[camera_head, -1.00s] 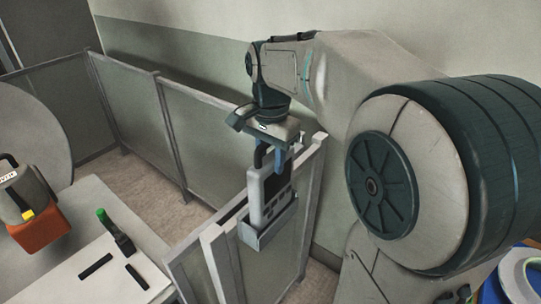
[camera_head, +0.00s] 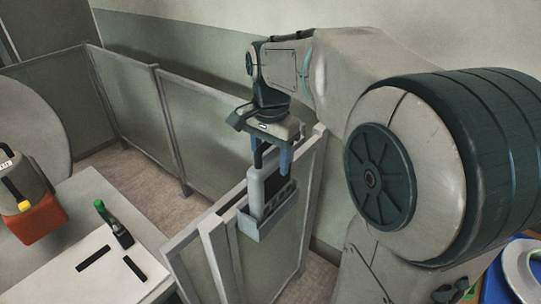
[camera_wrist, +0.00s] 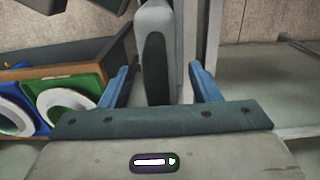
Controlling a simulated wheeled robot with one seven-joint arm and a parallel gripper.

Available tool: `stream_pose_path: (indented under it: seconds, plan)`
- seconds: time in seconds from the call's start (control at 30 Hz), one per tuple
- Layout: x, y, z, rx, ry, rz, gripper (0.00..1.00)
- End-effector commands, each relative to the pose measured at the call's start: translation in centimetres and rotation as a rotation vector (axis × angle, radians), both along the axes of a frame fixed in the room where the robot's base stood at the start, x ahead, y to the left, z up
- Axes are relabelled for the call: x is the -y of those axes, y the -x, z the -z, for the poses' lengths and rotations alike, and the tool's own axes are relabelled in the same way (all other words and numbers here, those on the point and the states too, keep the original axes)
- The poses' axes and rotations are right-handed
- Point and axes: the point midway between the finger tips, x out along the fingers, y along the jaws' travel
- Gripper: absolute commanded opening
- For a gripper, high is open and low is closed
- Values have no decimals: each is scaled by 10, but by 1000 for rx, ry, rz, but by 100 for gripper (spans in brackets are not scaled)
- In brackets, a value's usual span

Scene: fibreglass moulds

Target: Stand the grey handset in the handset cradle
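The grey handset (camera_head: 256,194) has a dark face and a black stub on top. It stands roughly upright with its lower end inside the grey handset cradle (camera_head: 250,231), which hangs at the top of a partition panel. My gripper (camera_head: 268,168) is just above, its blue fingers spread on either side of the handset's top. In the wrist view my gripper (camera_wrist: 160,88) shows gaps between the handset (camera_wrist: 155,45) and both fingers. The handset's lower end is hidden by the cradle's front.
Partition panels (camera_head: 128,115) run behind and beside the cradle. A white-topped table (camera_head: 75,250) at left holds a green-capped item (camera_head: 104,212), dark strips and an orange-based container (camera_head: 38,220). Tape rolls (camera_wrist: 65,112) lie on a bench, seen at left in the wrist view.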

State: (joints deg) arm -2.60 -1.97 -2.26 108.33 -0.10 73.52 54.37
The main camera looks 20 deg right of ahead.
Motion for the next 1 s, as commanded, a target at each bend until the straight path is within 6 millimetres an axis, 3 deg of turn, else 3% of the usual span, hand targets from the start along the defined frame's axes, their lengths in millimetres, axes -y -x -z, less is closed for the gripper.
stream_pose_path:
  seconds: [0.37,0.57,0.8,1.0]
  plan:
    - [0,0,-4,-2,0,0,58]
    - [0,-1,-39,4,0,0,58]
    - [0,-1,-95,3,0,0,58]
    - [0,-1,-125,1,0,0,58]
